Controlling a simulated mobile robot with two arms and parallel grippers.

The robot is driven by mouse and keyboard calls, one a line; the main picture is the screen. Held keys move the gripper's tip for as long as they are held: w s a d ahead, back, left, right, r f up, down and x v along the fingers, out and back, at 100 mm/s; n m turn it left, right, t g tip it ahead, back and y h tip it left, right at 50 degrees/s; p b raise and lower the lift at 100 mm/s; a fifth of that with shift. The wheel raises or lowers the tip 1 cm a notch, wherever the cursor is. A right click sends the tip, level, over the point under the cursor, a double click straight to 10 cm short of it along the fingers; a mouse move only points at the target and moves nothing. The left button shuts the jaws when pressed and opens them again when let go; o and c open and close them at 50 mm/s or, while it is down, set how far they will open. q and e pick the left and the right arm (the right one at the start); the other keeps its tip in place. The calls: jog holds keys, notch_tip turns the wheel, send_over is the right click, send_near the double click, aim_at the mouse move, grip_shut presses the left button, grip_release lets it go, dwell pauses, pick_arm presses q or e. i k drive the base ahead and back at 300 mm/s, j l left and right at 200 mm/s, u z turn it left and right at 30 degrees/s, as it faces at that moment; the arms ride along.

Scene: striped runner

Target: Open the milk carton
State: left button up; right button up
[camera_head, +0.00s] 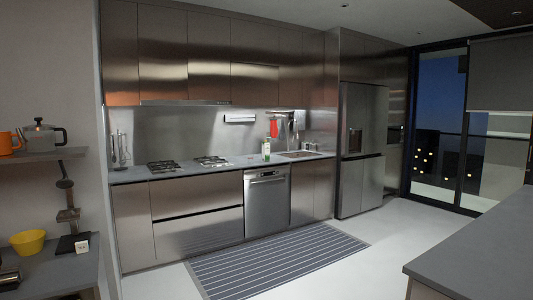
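A small upright green-and-white container (266,149) stands on the far counter, left of the sink. It is too small to tell whether it is the milk carton or a bottle, or whether it is open. No other thing in view looks clearly like a milk carton. Neither of my grippers shows in the head view.
The far counter (132,176) holds a gas hob (163,167). Below are a dishwasher (267,203) and a striped runner (275,264) on the floor. A fridge (361,150) stands right. A grey worktop (480,255) fills the near right. Pale floor between is free.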

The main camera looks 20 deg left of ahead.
aim_at(265, 145)
jog(key=i+j+u, duration=0.1)
jog(key=i+u, duration=0.4)
jog(key=i, duration=4.6)
